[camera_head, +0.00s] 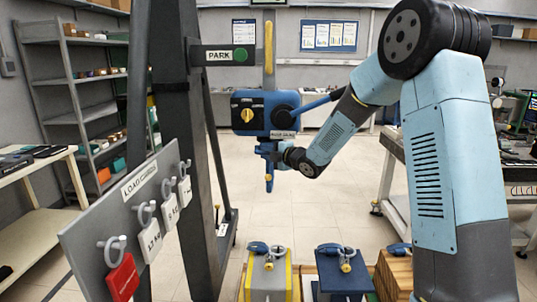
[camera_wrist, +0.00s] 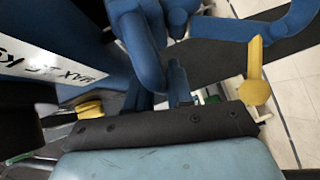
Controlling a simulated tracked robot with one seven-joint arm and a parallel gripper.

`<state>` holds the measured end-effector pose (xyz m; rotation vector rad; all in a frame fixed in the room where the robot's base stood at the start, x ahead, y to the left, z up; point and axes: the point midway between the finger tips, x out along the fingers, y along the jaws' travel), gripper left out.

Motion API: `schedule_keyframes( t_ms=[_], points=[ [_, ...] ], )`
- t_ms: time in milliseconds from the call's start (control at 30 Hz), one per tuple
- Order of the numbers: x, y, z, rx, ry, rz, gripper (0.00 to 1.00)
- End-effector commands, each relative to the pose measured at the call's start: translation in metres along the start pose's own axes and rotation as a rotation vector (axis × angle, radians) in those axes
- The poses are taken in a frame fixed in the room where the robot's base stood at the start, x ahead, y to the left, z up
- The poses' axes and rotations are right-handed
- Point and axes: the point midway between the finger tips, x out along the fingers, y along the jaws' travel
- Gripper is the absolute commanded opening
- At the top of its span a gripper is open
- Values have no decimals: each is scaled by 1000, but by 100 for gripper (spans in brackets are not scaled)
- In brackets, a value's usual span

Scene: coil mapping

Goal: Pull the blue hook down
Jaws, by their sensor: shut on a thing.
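The blue hook (camera_head: 269,181) hangs below a blue hoist body (camera_head: 262,113) with a yellow knob and a black round part. My gripper (camera_head: 274,156) comes in from the right at the hook's upper part, just under the hoist, and is shut on it. The fingertips and the exact contact are hard to make out. In the wrist view, the curved blue hook (camera_wrist: 145,45) stands right in front of my gripper. A white label (camera_wrist: 50,60) on a dark blue surface shows at the left there.
The hoist hangs from a dark gantry post (camera_head: 175,150) with a PARK sign (camera_head: 226,55). A grey load board (camera_head: 130,205) with several tags stands at front left. Blue-hooked weights (camera_head: 268,275) sit below. Shelves (camera_head: 90,80) stand at left.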

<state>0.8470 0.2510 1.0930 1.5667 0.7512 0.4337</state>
Motion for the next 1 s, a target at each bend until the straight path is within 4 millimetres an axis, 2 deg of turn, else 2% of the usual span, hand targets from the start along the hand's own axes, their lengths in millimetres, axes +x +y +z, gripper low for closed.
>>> schedule_keyframes(
  t_ms=[167,500,700,833,1000],
  points=[
    [2,-13,1,3,1,-4,0],
    [13,-83,11,5,2,-5,0],
    [18,-114,16,2,2,-4,0],
    [19,-122,17,1,1,-2,0],
    [19,-124,18,1,1,-2,0]
  ],
)
